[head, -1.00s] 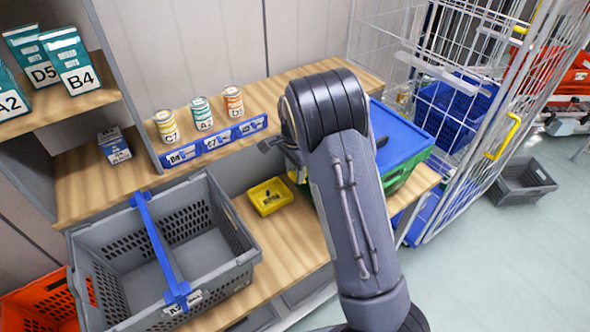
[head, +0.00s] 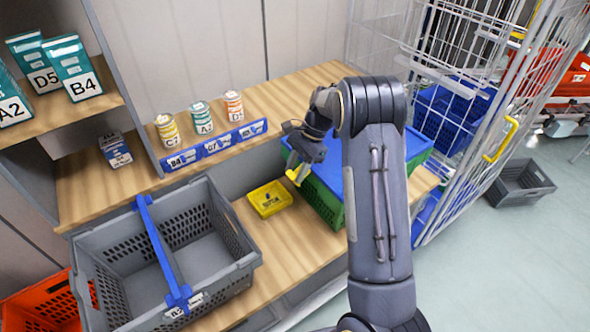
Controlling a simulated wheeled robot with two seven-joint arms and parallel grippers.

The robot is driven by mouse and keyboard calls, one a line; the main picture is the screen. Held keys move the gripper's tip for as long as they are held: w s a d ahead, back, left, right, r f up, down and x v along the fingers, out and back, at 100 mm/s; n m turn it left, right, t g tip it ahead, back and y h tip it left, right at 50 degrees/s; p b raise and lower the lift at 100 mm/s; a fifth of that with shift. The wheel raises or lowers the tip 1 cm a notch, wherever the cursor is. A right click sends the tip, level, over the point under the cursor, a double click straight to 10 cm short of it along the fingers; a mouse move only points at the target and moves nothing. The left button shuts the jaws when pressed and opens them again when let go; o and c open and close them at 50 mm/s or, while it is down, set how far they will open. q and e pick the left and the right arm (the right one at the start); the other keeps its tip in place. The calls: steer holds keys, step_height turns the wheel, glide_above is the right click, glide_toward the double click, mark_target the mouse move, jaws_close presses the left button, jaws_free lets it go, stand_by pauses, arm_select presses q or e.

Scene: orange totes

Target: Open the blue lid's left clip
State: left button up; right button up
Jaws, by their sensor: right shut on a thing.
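The blue lid (head: 419,147) covers a green tote (head: 323,201) at the right end of the wooden shelf. My right arm hides much of the lid and tote. My right gripper (head: 301,165) is at the lid's left end, shut on the yellow left clip (head: 295,176). The clip shows at the fingertips and seems to stick out from the tote's left side; how far it is turned is hard to tell. My left gripper is not in view.
A small yellow bin (head: 270,198) sits just left of the tote. A grey basket (head: 105,262) with a blue handle (head: 160,245) stands further left. Several cans, including an orange-striped one (head: 233,106), stand on the ledge behind. A wire cage cart (head: 480,150) is close on the right.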

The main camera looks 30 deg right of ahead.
steer(key=y, duration=0.1)
steer(key=d+y, duration=0.1)
steer(key=y, duration=0.1)
steer(key=shift+r, duration=0.35)
steer(key=shift+d+r+y+p, duration=0.15)
steer(key=shift+y+p, duration=0.15)
steer(key=shift+y, duration=0.6)
steer(key=shift+d+r+y, duration=0.15)
steer(key=shift+d+y, duration=0.2)
steer(key=shift+y, duration=0.85)
steer(key=shift+w+d+r+g+y+b, duration=0.1)
steer(key=shift+d+g+y+b, duration=0.1)
steer(key=shift+y+b, duration=0.35)
steer(key=shift+d+r+g+y+b, duration=0.15)
steer(key=shift+y+b, duration=0.1)
steer(key=shift+y, duration=0.6)
steer(key=o, duration=1)
steer(key=shift+r, duration=0.15)
